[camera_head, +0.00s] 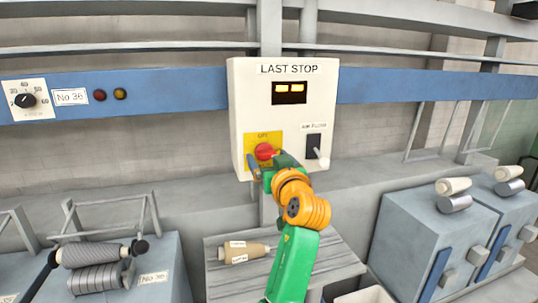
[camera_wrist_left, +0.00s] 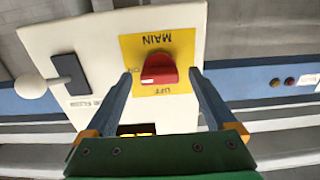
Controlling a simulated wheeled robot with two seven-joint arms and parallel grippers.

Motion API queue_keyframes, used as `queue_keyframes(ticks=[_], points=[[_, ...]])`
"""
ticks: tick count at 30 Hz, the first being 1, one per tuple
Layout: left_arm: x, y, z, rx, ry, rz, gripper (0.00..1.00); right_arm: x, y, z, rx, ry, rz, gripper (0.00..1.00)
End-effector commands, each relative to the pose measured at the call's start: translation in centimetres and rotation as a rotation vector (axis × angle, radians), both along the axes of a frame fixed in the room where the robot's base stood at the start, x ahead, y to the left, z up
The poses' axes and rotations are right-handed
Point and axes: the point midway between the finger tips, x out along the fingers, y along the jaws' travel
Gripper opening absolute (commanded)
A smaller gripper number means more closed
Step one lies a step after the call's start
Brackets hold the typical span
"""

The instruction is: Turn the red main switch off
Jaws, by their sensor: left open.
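The red main switch (camera_head: 264,151) is a knob on a yellow plate (camera_head: 249,141) on the front of a cream box (camera_head: 241,99) labelled LAST STOP. In the left wrist view the red switch (camera_wrist_left: 158,67) appears upside down, with ON and OFF marks beside it. A pale mark shows on the knob's lower left part; which setting it points to is unclear. My left gripper (camera_head: 266,161) is in front of the switch. In the left wrist view my left gripper (camera_wrist_left: 160,76) is open, one blue finger on each side of the knob, with gaps visible. My right gripper is not seen.
A black lever switch with a white knob (camera_head: 321,159) is right of the main switch on the same box. Below stands a grey table with a beige bobbin (camera_head: 244,253). Grey machine blocks (camera_head: 418,235) stand at right, and a spool frame (camera_head: 97,262) at left.

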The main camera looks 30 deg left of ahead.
Motion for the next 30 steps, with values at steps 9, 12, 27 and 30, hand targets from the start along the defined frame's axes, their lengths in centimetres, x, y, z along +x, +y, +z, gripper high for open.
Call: queue_keyframes(ticks=[9,12,27,30], points=[[0.0,0.0,-0.1,0.000,0.000,0.000,0.23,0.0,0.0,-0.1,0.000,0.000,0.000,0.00],[0.0,-0.1,-0.1,-0.001,0.001,0.000,0.04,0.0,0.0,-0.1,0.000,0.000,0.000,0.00],[0.0,-0.1,-0.4,-0.128,-0.151,-0.001,0.04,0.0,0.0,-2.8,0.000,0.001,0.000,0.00],[0.0,-0.1,-0.5,-0.186,-0.220,-0.002,0.04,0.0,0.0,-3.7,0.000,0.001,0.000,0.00]])
